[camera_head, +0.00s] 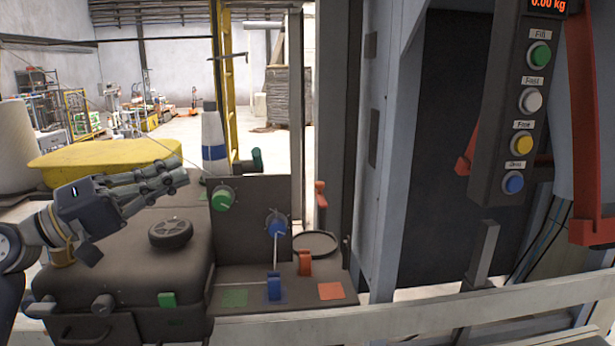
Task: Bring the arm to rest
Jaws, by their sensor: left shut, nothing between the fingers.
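My left gripper (178,172) comes in from the left in the head view. Its fingers are together, with nothing between them, and point right. It appears above the dark machine housing (170,270), with its fingertips a little left of the green knob (223,198) on the upright dark panel. The gap in depth between fingertips and panel is hard to tell. My right gripper does not show.
A black wheel (170,233) lies on the housing. Blue (274,288) and orange (304,262) levers stand by the panel. A button box (524,110) hangs at right. A pale rail (450,312) crosses the front. A yellow cover (105,158) lies behind my gripper.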

